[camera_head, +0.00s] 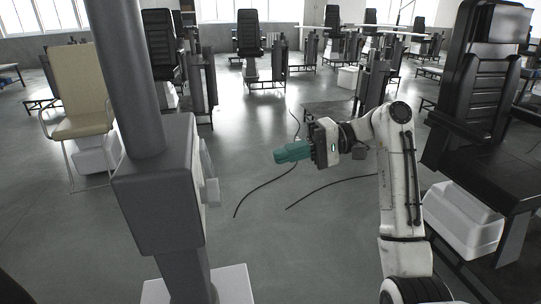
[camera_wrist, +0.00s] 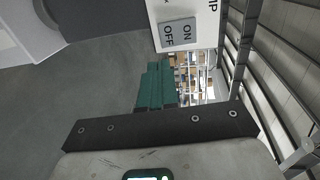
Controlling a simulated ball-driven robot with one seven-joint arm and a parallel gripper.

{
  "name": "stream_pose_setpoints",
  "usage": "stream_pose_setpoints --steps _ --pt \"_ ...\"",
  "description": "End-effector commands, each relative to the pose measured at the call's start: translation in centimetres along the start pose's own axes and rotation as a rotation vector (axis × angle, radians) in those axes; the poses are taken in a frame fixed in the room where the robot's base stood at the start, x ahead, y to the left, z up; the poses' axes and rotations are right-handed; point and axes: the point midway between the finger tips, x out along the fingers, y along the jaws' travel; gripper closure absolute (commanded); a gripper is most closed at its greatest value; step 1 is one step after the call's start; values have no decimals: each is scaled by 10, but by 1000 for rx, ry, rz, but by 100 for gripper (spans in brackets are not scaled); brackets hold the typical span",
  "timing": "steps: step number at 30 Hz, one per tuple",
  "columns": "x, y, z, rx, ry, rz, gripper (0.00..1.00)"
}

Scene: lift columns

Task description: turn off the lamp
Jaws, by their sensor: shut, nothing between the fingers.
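A grey rocker switch (camera_wrist: 178,33) marked ON and OFF sits on a white plate (camera_wrist: 205,22) at the top of the wrist view. In the head view a white plate and switch (camera_head: 209,180) stick out from the right side of a thick grey column's box (camera_head: 155,190). My gripper (camera_head: 278,155) has teal fingers, shut and empty, pointing left toward the column with a clear gap to the switch. The fingers also show in the wrist view (camera_wrist: 153,68), below and left of the switch. No lamp head or light state can be made out.
A black padded chair (camera_head: 480,110) on a dark frame stands close on the right, beside my arm. A cream chair (camera_head: 80,90) is at the left behind the column. Black cables (camera_head: 265,185) lie on the floor. More chairs stand farther back; the central floor is open.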

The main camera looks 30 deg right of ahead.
Motion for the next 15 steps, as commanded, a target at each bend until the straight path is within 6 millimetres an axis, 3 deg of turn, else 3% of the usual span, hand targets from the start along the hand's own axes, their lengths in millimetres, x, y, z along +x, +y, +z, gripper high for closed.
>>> stream_pose_setpoints --steps 15 --pt "97 -2 1 0 -2 1 100"
